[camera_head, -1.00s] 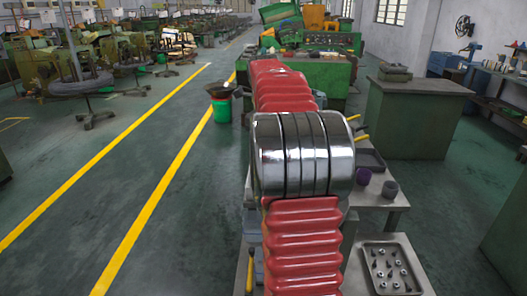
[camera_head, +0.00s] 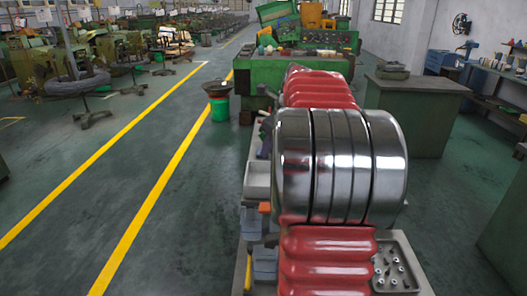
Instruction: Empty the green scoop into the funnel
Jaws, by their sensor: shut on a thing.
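My red, ribbed arm with its chrome joint fills the middle of the view and hides much of the bench. My gripper is not visible, and neither is anything held in it. I cannot make out the green scoop. A dark, wide-mouthed vessel (camera_head: 217,87), which may be the funnel, sits over a green bucket (camera_head: 220,110) on the floor left of my arm.
A metal tray (camera_head: 405,246) of small parts lies on the bench, partly behind my arm. Grey bins (camera_head: 257,180) and an orange handle (camera_head: 265,208) are at the bench's left. A green cabinet (camera_head: 412,118) stands right.

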